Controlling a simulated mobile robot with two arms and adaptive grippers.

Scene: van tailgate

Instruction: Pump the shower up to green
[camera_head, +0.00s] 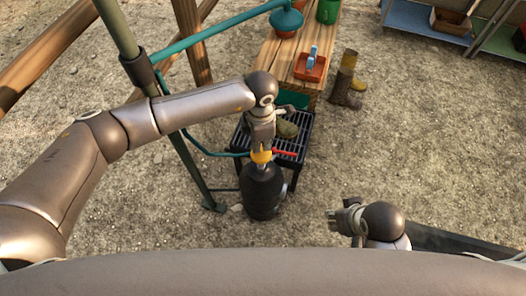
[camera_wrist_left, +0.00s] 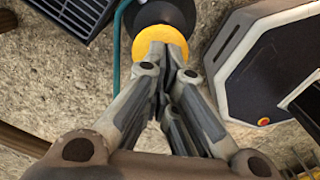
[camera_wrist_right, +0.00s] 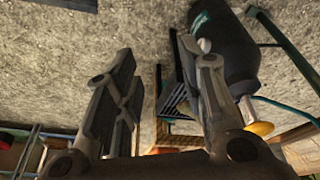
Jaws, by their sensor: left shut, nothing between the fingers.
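The shower's black pump tank (camera_head: 263,192) stands upright on the gravel, with a yellow pump knob (camera_head: 261,157) on top. A small pale fitting (camera_head: 285,187) is on its right side; I cannot read any gauge. My left gripper (camera_head: 262,147) points down at the knob, fingers closed and empty. In the left wrist view the closed fingertips (camera_wrist_left: 170,50) overlap the yellow knob (camera_wrist_left: 160,38); I cannot tell whether they touch it. My right gripper (camera_head: 338,217) is open and empty, right of the tank. The tank (camera_wrist_right: 225,45) also shows in the right wrist view.
A wooden bench (camera_head: 290,65) holds a red tray (camera_head: 310,68).

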